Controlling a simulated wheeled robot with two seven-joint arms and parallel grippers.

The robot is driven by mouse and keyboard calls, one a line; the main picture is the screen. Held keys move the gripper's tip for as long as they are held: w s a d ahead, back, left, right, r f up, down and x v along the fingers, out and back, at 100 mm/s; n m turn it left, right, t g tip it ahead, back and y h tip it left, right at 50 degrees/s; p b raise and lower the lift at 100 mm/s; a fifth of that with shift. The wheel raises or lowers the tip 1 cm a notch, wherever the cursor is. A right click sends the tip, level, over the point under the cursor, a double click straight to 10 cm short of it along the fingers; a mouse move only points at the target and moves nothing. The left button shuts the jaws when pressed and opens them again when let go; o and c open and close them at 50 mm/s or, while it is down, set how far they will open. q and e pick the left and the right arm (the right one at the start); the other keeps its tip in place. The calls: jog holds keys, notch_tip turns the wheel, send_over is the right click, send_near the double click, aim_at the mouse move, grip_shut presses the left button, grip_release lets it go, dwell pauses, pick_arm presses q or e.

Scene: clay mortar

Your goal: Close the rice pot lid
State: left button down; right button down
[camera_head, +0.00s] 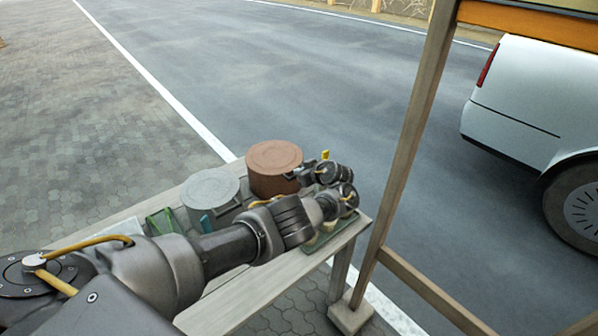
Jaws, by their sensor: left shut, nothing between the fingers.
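A brown round pot (271,184) stands on the wooden table, with a flat brown lid (273,156) lying over its top. A grey round pot (211,190) with a flat top stands to its left. I cannot tell by label which is the rice pot. My left arm reaches across the front of both pots and bends back at the wrist. My left gripper (303,176) is shut and empty, at the right side of the brown pot; whether it touches the pot is unclear. The lower fronts of the pots are partly hidden by my arm. My right gripper is not in view.
The wooden table (352,232) also bears a green glassy item (160,222) left of the grey pot and a greenish tray (322,238) under my wrist. A wooden post (405,150) rises right of the table. A white car (530,105) stands on the road beyond.

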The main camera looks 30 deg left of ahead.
pick_arm(q)
jog(key=shift+r+p, duration=2.1)
jog(key=shift+p, duration=1.2)
jog(key=s+d+f+b, duration=0.3)
jog(key=d+b, duration=0.1)
jog(key=d, duration=0.4)
jog(key=shift+s+d+f, duration=0.25)
jog(key=shift+d+f, duration=0.05)
jog(key=shift+d, duration=0.1)
